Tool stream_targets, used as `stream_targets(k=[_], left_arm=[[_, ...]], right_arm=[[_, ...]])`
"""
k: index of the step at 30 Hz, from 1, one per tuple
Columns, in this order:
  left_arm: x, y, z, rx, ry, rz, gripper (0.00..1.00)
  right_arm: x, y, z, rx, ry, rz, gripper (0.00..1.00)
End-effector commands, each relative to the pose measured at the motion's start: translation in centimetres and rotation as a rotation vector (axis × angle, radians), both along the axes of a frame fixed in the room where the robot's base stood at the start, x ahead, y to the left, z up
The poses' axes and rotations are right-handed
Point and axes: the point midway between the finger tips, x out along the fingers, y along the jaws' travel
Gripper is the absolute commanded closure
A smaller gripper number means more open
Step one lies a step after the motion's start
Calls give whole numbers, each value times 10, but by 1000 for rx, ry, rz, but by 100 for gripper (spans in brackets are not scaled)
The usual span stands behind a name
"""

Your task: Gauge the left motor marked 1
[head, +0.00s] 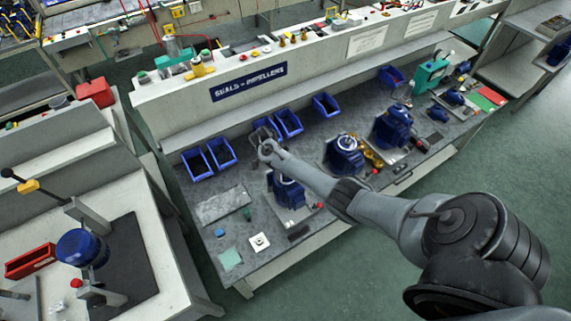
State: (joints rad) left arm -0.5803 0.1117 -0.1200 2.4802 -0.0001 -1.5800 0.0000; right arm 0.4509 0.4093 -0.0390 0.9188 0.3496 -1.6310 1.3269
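Several blue motors stand in a row on the grey bench. The leftmost one (288,192) is partly hidden behind my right arm. A middle motor (345,157) and a farther motor (393,126) stand to its right. No number mark is readable on any of them. My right arm comes in from the lower right and reaches across the bench. Its gripper (264,133) is above the back of the bench near the blue bins, small and unclear, so its opening cannot be told. It is apart from the motors in the picture. My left gripper is not in view. I cannot identify a gauge for certain.
Blue bins (288,123) line the back below the "SEALS - IMPELLERS" sign (249,81). A teal device (430,74) stands at the right end. A grey plate (223,204) lies at left. The left bench holds a red tray (30,260) and a blue part in a fixture (80,247).

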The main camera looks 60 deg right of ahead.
Motion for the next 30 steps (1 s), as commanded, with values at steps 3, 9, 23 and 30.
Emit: stream_targets(k=[3,9,23,30], left_arm=[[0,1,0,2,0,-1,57],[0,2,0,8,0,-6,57],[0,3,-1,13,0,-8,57],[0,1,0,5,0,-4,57]], right_arm=[[0,0,0,-1,-1,-1,100],[0,0,-1,-1,-1,-1,100],[0,0,-3,-1,-1,-1,100],[0,0,-3,0,-1,0,56]])
